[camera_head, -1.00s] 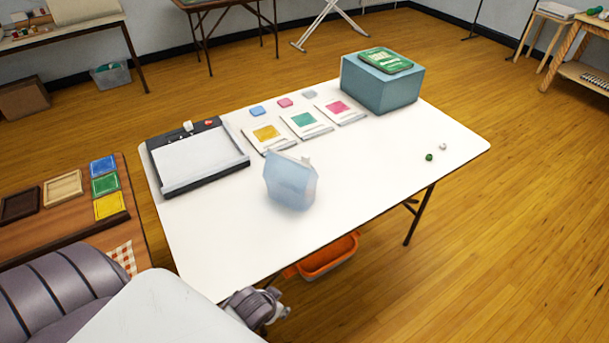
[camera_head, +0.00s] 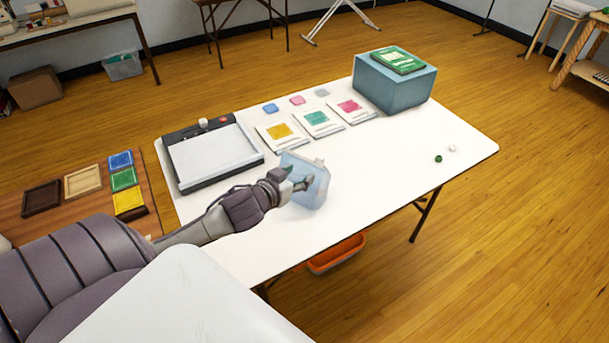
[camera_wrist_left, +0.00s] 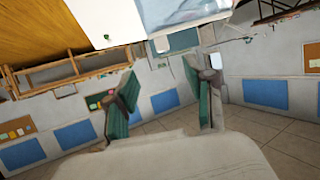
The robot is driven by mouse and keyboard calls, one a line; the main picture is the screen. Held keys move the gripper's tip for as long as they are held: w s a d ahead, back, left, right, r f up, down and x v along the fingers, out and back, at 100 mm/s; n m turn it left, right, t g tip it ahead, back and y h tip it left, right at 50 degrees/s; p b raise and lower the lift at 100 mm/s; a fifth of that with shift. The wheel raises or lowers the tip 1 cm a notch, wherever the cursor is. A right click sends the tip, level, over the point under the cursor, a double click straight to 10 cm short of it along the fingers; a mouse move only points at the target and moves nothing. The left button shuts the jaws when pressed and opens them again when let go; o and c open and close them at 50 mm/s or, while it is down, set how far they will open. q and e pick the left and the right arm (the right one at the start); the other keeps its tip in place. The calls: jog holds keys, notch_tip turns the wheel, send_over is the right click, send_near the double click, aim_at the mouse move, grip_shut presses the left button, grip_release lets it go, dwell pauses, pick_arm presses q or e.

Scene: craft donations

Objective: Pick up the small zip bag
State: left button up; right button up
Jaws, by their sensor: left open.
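A translucent pale-blue bag (camera_head: 312,190), the likely small zip bag, stands on the white table (camera_head: 400,160), near its front middle. My left gripper (camera_head: 297,178) is open at the bag's left side in the head view and hides part of it. I cannot tell whether they touch. In the left wrist view, the open green-padded fingers (camera_wrist_left: 160,100) have nothing between them. The bag (camera_wrist_left: 180,12) shows there at the top edge, partly cut off. My right gripper is not in view.
A paper trimmer (camera_head: 212,158) lies left of the bag. Cards with yellow (camera_head: 279,131), teal and pink squares lie behind it. A blue box (camera_head: 395,87) with a green tin (camera_head: 398,60) stands at the back right. The table's right part is mostly clear.

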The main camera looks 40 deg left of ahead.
aim_at(319, 161)
pick_arm(q)
jog(key=x, duration=0.8)
jog(key=shift+s+p, duration=0.1)
jog(key=shift+p, duration=0.25)
jog(key=shift+w+f, duration=0.1)
jog(key=shift+w, duration=0.35)
jog(key=p+x, duration=0.1)
jog(key=x, duration=0.2)
jog(key=shift+w+f, duration=0.1)
jog(key=shift+w, duration=0.05)
jog(key=shift+w+f, duration=0.3)
jog(key=shift+w, duration=0.15)
jog(key=shift+a, duration=0.1)
jog(key=c, duration=1)
